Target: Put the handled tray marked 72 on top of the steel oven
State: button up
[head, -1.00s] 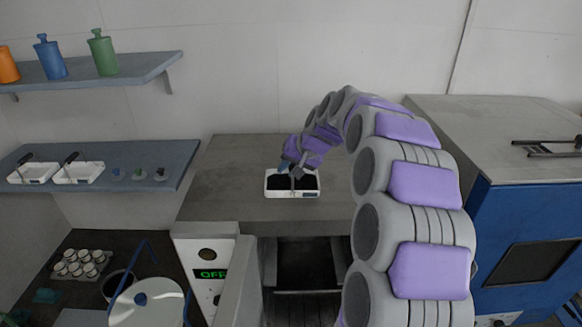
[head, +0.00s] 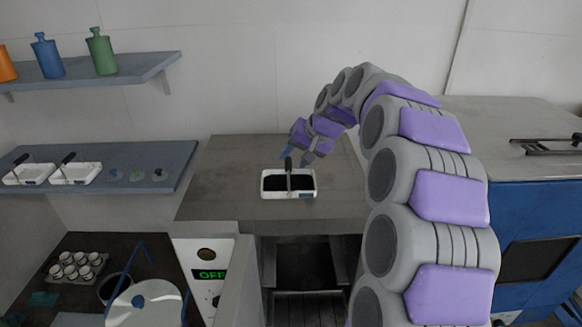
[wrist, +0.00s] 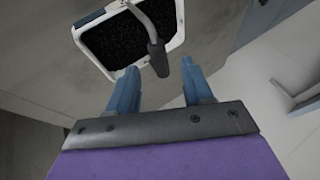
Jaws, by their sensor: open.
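A white handled tray (head: 268,193) with dark granular contents stands flat on the grey top (head: 235,195) of the central steel oven. Its dark handle (head: 289,166) sticks up; I cannot read its marking. My gripper (head: 302,157) is open and empty, behind and just right of the handle. In the wrist view, the tray's white rim (wrist: 178,20) and its handle (wrist: 156,55) lie ahead of the open fingers (wrist: 161,85), with the handle end near the gap between them.
Two similar handled trays (head: 30,174) (head: 75,173) stand on the left shelf. A blue cabinet (head: 535,215) with a grey top and metal rails stands at right. The central oven has an OFF display (head: 210,275) and an open front. Its top is clear around the tray.

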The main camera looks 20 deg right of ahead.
jog(key=shift+d+v, duration=0.25)
jog(key=shift+v, duration=2.7)
jog(key=s+a+f+n+g, duration=0.2)
jog(key=s+a+f, duration=0.2)
jog(key=s+a, duration=0.35)
jog(key=s+a+f+n+g, duration=0.1)
jog(key=s+a+f+g, duration=0.15)
jog(key=s+a, duration=0.5)
jog(key=s+a+f+n+g+h, duration=0.1)
jog(key=s+f, duration=0.5)
jog(key=s, duration=0.6)
jog(key=s+a+f+n+g+h, duration=0.1)
jog(key=s+f, duration=0.5)
jog(key=s, duration=0.6)
jog(key=shift+s+a+f+n+g+h+b, duration=0.15)
jog(key=shift+a+f+n+g+h+b, duration=0.25)
jog(key=shift+g, duration=0.45)
jog(key=shift+a+r, duration=0.1)
